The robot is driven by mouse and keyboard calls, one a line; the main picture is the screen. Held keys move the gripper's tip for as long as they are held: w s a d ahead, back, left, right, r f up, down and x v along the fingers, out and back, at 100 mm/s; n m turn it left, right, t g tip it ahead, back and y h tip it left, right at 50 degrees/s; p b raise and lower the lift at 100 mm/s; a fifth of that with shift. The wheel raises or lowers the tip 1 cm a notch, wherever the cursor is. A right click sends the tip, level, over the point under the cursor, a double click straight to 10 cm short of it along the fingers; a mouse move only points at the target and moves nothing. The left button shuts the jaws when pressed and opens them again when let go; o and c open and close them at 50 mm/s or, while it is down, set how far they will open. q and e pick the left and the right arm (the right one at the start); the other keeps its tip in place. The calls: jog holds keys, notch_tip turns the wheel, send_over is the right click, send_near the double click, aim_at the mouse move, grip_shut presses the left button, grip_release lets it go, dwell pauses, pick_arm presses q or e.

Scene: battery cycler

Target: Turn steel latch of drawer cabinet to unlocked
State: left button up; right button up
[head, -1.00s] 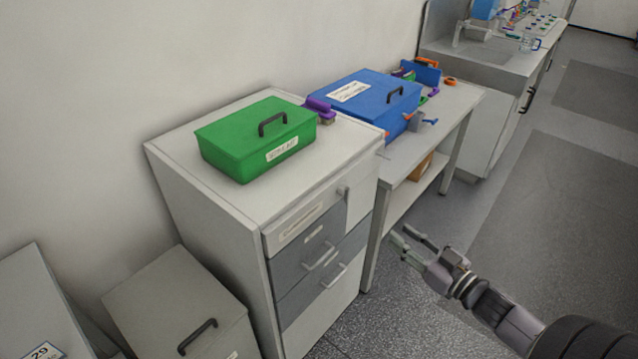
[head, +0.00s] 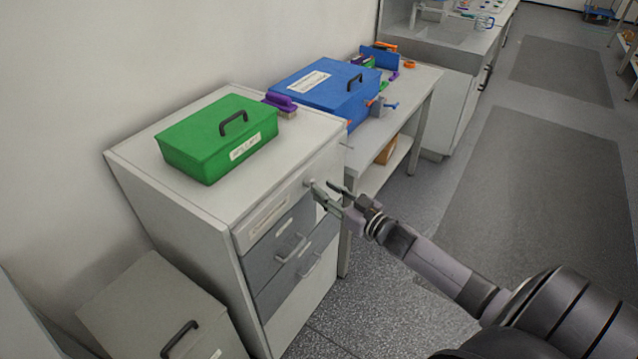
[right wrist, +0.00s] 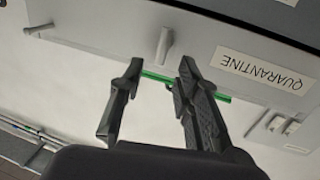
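The drawer cabinet (head: 190,235) stands against the wall, with a pale top drawer and grey drawers under it. The small steel latch (head: 311,182) sits at the upper right of its front. In the right wrist view, which is upside down, the latch (right wrist: 165,45) is a short pale lever, roughly upright in the picture. My right gripper (head: 323,187) is open close in front of the latch. In the right wrist view my right gripper (right wrist: 160,66) has its fingers spread, with the latch just beyond the gap; contact cannot be told. My left gripper is not in view.
A green box (head: 215,140) and a purple item (head: 280,101) stand on the cabinet top. A blue box (head: 325,92) stands on the bench to the right. A grey lidded box (head: 150,305) is at lower left. The floor (head: 400,215) on the right is open.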

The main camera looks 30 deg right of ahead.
aim_at(314, 183)
jog(key=shift+w+a, duration=0.2)
jog(key=shift+w, duration=0.65)
jog(key=shift+w+a, duration=0.15)
jog(key=shift+w, duration=0.65)
jog(key=shift+c, duration=0.2)
grip_shut()
